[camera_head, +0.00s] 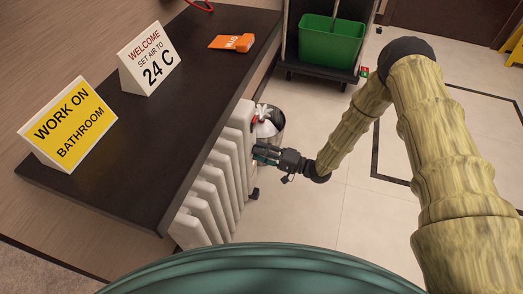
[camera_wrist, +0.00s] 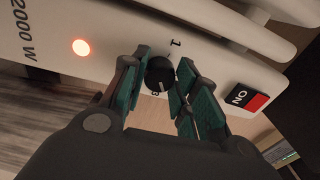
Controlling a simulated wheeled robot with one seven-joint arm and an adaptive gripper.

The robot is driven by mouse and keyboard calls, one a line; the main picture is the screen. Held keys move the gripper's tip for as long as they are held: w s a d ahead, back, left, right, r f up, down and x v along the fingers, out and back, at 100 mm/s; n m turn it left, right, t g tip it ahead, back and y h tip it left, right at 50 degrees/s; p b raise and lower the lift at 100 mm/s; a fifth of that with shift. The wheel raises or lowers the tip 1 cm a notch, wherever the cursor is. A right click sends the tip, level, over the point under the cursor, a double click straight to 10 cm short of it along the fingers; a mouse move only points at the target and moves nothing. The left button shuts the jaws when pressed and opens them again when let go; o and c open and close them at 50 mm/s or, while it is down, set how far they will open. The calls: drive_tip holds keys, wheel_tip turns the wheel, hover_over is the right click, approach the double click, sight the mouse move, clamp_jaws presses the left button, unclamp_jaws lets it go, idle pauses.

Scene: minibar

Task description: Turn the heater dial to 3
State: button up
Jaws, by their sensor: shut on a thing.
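The white ribbed heater (camera_head: 208,194) stands beside the dark counter. In the wrist view its end panel (camera_wrist: 115,38) shows a round black dial (camera_wrist: 160,73), with a "1" above it and a partly hidden numeral, apparently "3", below. A pale mark shows near the dial's lower edge, but its exact setting is hard to read. My gripper (camera_head: 259,154) is at the heater's end in the head view. In the wrist view my gripper (camera_wrist: 163,68) has its green-padded fingers closed on either side of the dial. The dial is hidden in the head view.
An orange light (camera_wrist: 81,47) glows on the panel, and a red-and-black switch (camera_wrist: 247,99) is to the right. A metal bin (camera_head: 270,125) stands behind my gripper, near a green bucket (camera_head: 331,40) on a cart. The counter (camera_head: 185,110) overhangs. Floor to the right is open.

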drive_tip(key=m, duration=0.4)
drive_tip(key=shift+m+h+p, duration=0.3)
drive_tip(key=shift+m+p, duration=0.05)
drive_tip(key=shift+m, duration=0.05)
idle(0.4)
drive_tip(key=o, duration=1)
drive_tip(key=shift+d, duration=0.1)
drive_tip(key=v, duration=1.1)
drive_tip(key=shift+s+d+f, duration=0.1)
drive_tip(key=shift+s+d, duration=0.15)
drive_tip(key=shift+d, duration=0.1)
